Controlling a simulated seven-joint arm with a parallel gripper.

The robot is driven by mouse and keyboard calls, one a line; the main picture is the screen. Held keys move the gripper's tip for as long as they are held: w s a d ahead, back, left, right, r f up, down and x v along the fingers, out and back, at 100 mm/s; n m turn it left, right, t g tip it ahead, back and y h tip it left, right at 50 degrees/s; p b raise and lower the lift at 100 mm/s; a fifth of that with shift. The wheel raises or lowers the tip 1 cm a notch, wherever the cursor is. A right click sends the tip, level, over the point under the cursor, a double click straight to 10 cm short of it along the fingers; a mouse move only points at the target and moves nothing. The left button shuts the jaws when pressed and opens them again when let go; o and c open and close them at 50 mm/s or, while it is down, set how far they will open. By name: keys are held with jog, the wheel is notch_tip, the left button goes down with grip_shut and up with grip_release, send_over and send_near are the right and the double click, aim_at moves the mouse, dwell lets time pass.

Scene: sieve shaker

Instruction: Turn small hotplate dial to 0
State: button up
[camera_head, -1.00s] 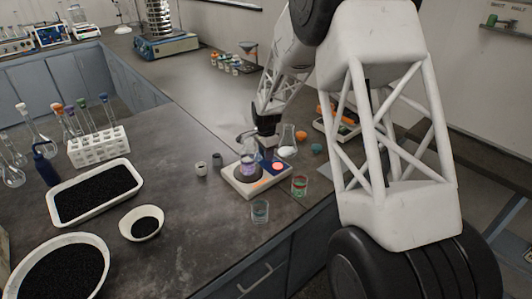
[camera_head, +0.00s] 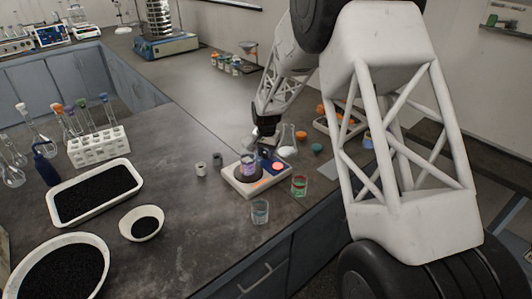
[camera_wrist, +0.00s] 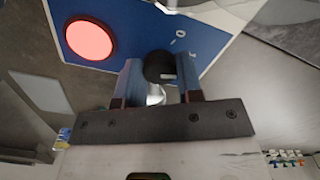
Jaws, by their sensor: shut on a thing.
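The small hotplate (camera_head: 240,186) stands on the bench with a beaker of purple liquid (camera_head: 248,166) on its plate. Its blue panel (camera_wrist: 120,18) fills the upper part of the wrist view, with a glowing red disc (camera_wrist: 90,39) at left. The black dial (camera_wrist: 159,66) sits between the fingers of my gripper (camera_wrist: 159,84), which is shut on it. A pale mark shows on the dial, and a white printed 0 and dash lie just above it on the panel. In the head view my gripper (camera_head: 265,146) comes down over the hotplate's back side and hides the dial.
A flask (camera_head: 287,140) stands close to the right of my gripper, with orange and teal pieces beyond. Two glasses, one clear (camera_head: 260,211) and one with red and green (camera_head: 299,186), stand in front.

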aim_at(266, 153)
jog(key=n, duration=0.6)
jog(key=shift+n, duration=0.3)
jog(key=n, duration=0.5)
jog(key=shift+n, duration=0.3)
jog(key=o, duration=0.9)
jog(key=shift+r, duration=0.1)
jog(key=shift+r, duration=3.8)
